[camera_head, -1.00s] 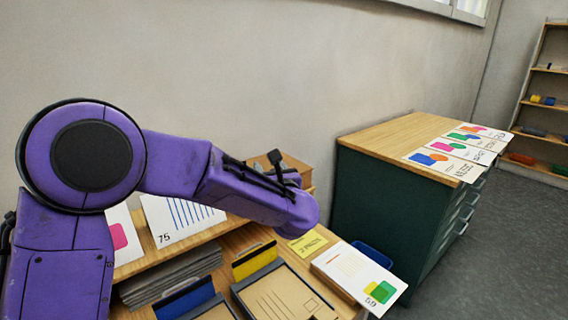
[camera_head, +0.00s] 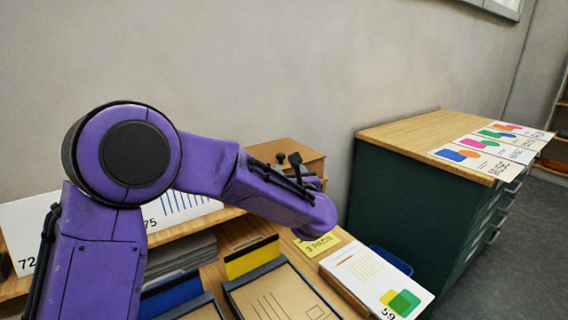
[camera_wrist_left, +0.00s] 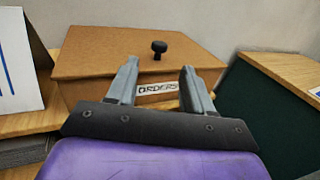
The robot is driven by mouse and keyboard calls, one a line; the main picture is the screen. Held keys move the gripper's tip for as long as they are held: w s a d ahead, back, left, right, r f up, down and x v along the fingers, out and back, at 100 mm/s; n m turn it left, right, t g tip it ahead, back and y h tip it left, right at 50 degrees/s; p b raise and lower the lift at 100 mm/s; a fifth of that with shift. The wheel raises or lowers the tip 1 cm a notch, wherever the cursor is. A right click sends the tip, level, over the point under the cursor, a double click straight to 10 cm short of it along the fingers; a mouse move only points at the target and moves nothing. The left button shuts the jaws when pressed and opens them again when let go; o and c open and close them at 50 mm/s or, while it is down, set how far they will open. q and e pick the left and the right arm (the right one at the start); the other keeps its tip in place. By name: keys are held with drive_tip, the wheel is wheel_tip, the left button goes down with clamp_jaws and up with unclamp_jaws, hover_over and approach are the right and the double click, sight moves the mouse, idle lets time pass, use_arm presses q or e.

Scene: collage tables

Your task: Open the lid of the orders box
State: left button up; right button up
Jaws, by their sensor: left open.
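The orders box (camera_wrist_left: 85,72) is a brown wooden box in the left wrist view, with a label reading ORDERS on its front. Its lid (camera_wrist_left: 120,45) lies flat and closed, with a dark round knob (camera_wrist_left: 159,48) on top. My left gripper (camera_wrist_left: 158,75) is open, its two fingers apart in front of the box, with the label and knob showing between them. Whether the fingers touch the box cannot be told. My right gripper is not in view.
A green cabinet (camera_head: 400,200) with a wooden top carrying several printed cards stands to the right. A numbered card (camera_head: 375,280), a yellow note (camera_head: 318,245) and trays (camera_head: 280,290) lie on the table in front. A large card (camera_wrist_left: 20,65) stands left of the box.

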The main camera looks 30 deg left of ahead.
sight(282, 156)
use_arm(q)
drive_tip(key=p+x, duration=0.2)
drive_tip(key=x, duration=0.7)
drive_tip(key=shift+a, duration=0.1)
clamp_jaws()
